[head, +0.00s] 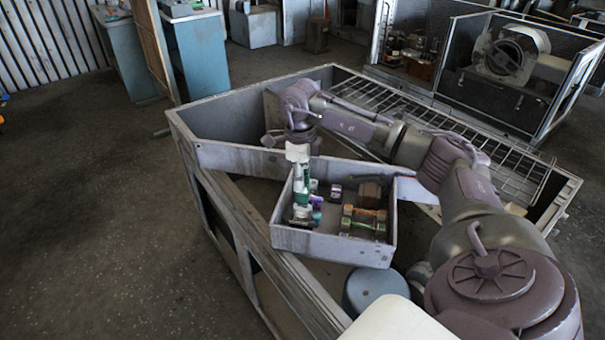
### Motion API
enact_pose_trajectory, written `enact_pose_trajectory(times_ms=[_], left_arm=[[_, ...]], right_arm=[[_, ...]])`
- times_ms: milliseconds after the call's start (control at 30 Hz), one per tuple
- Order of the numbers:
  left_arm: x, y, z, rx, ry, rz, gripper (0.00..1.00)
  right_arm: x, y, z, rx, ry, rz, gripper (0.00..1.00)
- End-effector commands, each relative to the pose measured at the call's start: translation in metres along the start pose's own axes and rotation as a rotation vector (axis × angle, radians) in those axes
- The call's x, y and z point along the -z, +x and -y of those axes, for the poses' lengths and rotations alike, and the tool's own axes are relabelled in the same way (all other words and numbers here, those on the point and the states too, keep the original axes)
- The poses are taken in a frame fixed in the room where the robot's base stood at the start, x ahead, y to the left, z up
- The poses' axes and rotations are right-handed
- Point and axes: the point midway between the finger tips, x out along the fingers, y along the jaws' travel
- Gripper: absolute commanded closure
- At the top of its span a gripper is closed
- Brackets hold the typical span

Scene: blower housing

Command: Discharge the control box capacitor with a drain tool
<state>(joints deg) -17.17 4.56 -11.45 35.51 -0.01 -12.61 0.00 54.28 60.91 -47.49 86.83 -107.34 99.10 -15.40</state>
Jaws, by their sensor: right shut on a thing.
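My right arm reaches in from the right, and its gripper (291,138) is over the back left corner of a small grey tray (330,246). A white and green upright tool (300,172) is directly below the gripper, which is shut on it; the fingertips are small and partly hidden. I cannot tell whether the tool's lower end touches the tray floor. In the tray are a green and brown block with bars (363,222), a brown block (370,194) and small purple pieces (335,192). I cannot identify the capacitor or control box for certain. My left gripper is not in view.
The tray sits within a larger grey metal frame (240,215) with raised walls. A wire rack (480,160) lies at its right. A blower housing (505,58) stands in an enclosure at the back right. Blue cabinets (203,55) stand at the back left.

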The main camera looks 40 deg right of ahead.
Motion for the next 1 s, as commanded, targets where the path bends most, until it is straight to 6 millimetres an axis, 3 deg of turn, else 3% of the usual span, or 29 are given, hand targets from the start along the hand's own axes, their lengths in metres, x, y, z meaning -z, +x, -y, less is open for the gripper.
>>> enact_pose_trajectory(times_ms=[700, 1000], left_arm=[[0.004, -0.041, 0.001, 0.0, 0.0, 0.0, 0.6], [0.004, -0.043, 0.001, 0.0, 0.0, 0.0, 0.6]], right_arm=[[0.0, -0.055, 0.001, 0.002, 0.0, 0.003, 0.97], [0.0, -0.059, 0.001, 0.002, 0.001, 0.002, 0.97]])
